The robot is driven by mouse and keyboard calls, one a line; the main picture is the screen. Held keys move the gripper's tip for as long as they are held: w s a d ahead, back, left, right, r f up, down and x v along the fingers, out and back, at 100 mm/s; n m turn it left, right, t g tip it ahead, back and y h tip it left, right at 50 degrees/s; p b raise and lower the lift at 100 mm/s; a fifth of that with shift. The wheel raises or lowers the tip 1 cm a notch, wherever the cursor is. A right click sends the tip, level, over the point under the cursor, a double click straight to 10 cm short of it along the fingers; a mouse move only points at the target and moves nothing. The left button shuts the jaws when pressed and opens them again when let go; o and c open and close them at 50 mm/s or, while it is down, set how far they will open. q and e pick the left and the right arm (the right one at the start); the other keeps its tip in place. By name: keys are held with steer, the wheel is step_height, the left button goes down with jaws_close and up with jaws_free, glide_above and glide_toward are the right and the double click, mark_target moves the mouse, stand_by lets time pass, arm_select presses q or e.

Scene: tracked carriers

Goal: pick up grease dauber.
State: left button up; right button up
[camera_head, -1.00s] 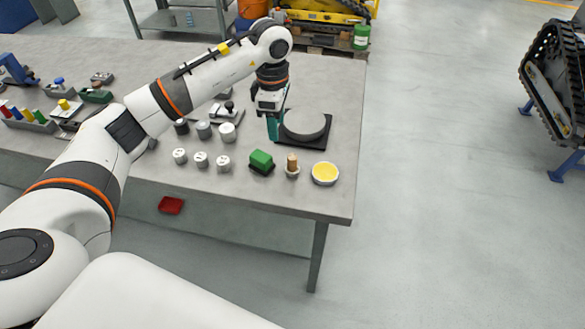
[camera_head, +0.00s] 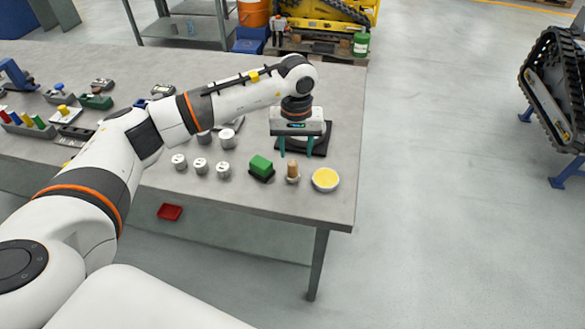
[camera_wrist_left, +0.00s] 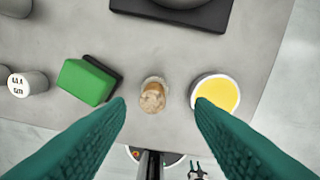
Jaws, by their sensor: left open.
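The grease dauber looks to be the small tan, cork-like piece (camera_head: 293,168) standing upright in a pale round holder (camera_head: 292,180) near the table's front right. In the left wrist view the tan piece (camera_wrist_left: 153,97) is seen from above, midway between the fingers and beyond their tips. A white dish of yellow grease (camera_head: 325,179) stands just to its right, and it also shows in the left wrist view (camera_wrist_left: 217,94). My left gripper (camera_head: 296,153) points down with teal fingers apart, open and empty, above and behind the tan piece. My right gripper is not in view.
A green block on a black base (camera_head: 261,168) sits close to the left. Several numbered metal cylinders (camera_head: 201,165) stand further left. A black plate (camera_head: 318,147) lies behind, partly hidden by my gripper. The table (camera_head: 290,208) is bare along its front edge.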

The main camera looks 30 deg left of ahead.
mark_target(292, 162)
arm_select(q)
steer(key=f, duration=0.2)
steer(key=f+p, duration=0.2)
steer(key=f, duration=0.1)
steer(key=shift+s+a+f, duration=0.25)
steer(key=shift+a+f, duration=0.05)
steer(key=shift+f, duration=0.25)
jaws_close()
